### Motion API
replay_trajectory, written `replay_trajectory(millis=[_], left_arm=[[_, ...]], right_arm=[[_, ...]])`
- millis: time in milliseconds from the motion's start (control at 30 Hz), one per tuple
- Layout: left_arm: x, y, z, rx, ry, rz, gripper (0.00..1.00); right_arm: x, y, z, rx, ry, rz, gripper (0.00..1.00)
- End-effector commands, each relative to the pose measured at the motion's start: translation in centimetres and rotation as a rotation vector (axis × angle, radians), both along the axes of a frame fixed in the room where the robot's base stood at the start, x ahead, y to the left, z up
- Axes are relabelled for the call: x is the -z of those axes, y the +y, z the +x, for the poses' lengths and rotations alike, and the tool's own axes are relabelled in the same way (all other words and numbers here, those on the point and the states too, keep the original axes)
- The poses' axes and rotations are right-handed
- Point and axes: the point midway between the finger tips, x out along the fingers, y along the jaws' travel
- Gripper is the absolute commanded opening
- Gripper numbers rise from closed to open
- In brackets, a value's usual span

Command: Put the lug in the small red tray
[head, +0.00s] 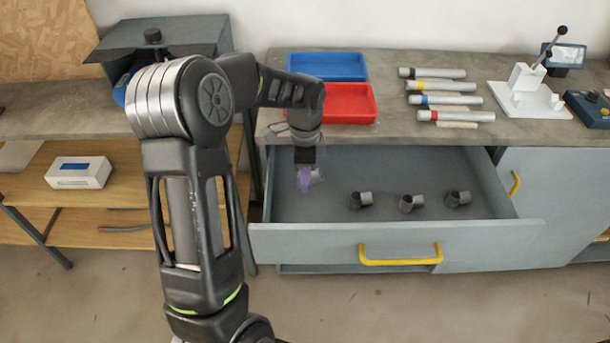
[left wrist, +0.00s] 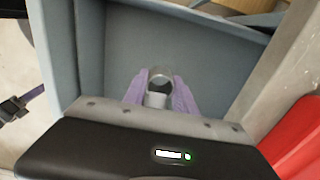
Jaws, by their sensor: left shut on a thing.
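My left gripper (head: 305,180), with purple fingers, is shut on a grey lug (head: 316,175). It is over the left part of the open drawer. In the left wrist view the lug (left wrist: 158,93) shows as a ring-ended piece between the fingers (left wrist: 160,86). I cannot tell whether it touches the drawer floor. The small red tray (head: 350,103) is empty on the bench top, behind and right of the gripper; its edge shows in the left wrist view (left wrist: 302,140). A dark part with a purple strip (left wrist: 30,97) there looks like my right gripper; its jaws are unclear.
The open drawer (head: 415,170) holds three more lugs (head: 411,203) to the right. A blue tray (head: 328,66) stands behind the red one. Several tubes (head: 433,86) lie to the right, with a white lever press (head: 527,85) beyond. The bench edge lies between drawer and tray.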

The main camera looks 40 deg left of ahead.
Motion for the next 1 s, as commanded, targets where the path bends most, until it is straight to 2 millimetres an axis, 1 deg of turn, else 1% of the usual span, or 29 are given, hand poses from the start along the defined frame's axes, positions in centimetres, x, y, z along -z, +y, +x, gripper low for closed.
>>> replay_trajectory(millis=[67,167,267,367,467,500,600,733,833,900,1000], left_arm=[[0.0,-0.1,0.1,-0.003,0.000,0.000,0.00],[-0.1,-0.7,0.4,-0.031,-0.001,-0.001,0.00],[-0.4,-2.3,1.1,-0.102,-0.002,-0.004,0.00],[-0.8,-4.8,2.1,-0.221,-0.001,-0.006,0.00],[-1.4,-8.0,3.2,-0.374,-0.001,-0.008,0.00],[-1.7,-9.4,3.6,-0.441,0.000,-0.007,0.00],[-2.3,-12.8,4.3,-0.608,0.002,-0.006,0.00],[-3.0,-16.2,4.8,-0.787,0.000,-0.003,0.00],[-3.3,-17.8,4.9,-0.875,0.001,0.000,0.00],[-3.4,-18.3,5.0,-0.907,0.000,0.000,0.00],[-3.5,-18.5,5.0,-0.922,0.000,0.000,0.00]], right_arm=[[0.0,0.0,0.0,0.000,0.000,0.000,0.36],[0.0,0.0,0.0,0.000,0.000,0.000,0.36],[0.0,0.0,0.0,0.000,0.000,0.000,0.36],[0.0,0.0,0.0,0.000,0.000,0.000,0.36],[0.0,0.0,0.0,0.000,0.000,0.000,0.36],[0.0,0.0,0.0,0.000,0.000,0.000,0.36],[0.0,0.0,0.0,0.000,0.000,0.000,0.36],[0.0,0.0,0.0,0.000,0.000,0.000,0.36],[0.0,0.0,0.0,0.000,0.000,0.000,0.36],[0.0,0.0,0.0,0.000,0.000,0.000,0.36],[0.0,0.0,0.0,0.000,0.000,0.000,0.36]])
